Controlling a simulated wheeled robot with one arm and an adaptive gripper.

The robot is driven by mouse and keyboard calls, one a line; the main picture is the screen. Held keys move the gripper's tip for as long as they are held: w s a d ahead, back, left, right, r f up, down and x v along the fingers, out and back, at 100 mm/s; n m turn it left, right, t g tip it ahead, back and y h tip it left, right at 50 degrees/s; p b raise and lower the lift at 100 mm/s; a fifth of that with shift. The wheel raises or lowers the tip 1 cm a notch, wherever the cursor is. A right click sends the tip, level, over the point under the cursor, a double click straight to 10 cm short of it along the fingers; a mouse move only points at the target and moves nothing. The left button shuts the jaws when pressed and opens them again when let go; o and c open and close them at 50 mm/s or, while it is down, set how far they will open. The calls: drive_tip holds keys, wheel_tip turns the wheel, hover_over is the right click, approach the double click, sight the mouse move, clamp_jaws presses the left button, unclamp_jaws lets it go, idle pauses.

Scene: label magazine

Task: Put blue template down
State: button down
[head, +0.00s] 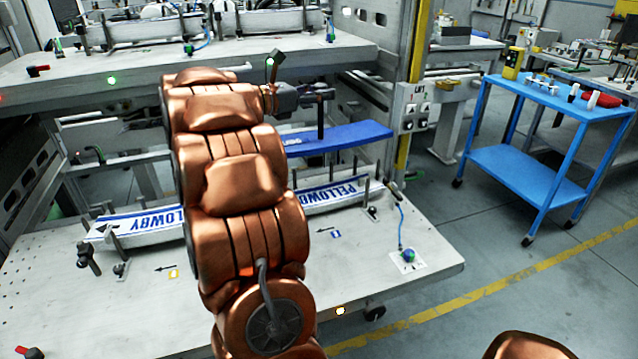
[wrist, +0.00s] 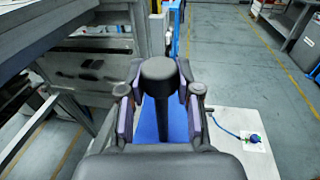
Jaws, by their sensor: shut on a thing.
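The blue template (head: 345,137) is a long flat blue board in the head view, level and above the lower table, behind my arm. Its left part is hidden by my arm. A dark upright handle (head: 320,118) rises from it. My gripper (head: 318,95) is at the top of this handle. In the wrist view my gripper (wrist: 160,105) is shut on the handle's round black knob (wrist: 158,70), with a finger on each side. The blue board (wrist: 178,125) shows below the fingers.
On the lower table (head: 400,280) lies a white strip with blue PELLOWBY lettering (head: 345,190), among several upright posts. A blue-green knob (head: 408,256) stands near the right edge. An upper table (head: 120,75) is at the left. A blue cart (head: 530,175) stands right.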

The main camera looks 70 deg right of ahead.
sight(320, 138)
wheel_tip(320, 138, down, 10)
drive_tip(key=shift+r+p, duration=0.15)
drive_tip(key=shift+p, duration=0.55)
drive_tip(key=c, duration=0.8)
unclamp_jaws()
drive_tip(key=b+v, duration=0.2)
drive_tip(key=v, duration=0.8)
drive_tip(key=shift+w+b, duration=0.1)
drive_tip(key=shift+b, duration=0.3)
drive_tip(key=shift+v, duration=0.95)
drive_tip(key=shift+w, duration=0.1)
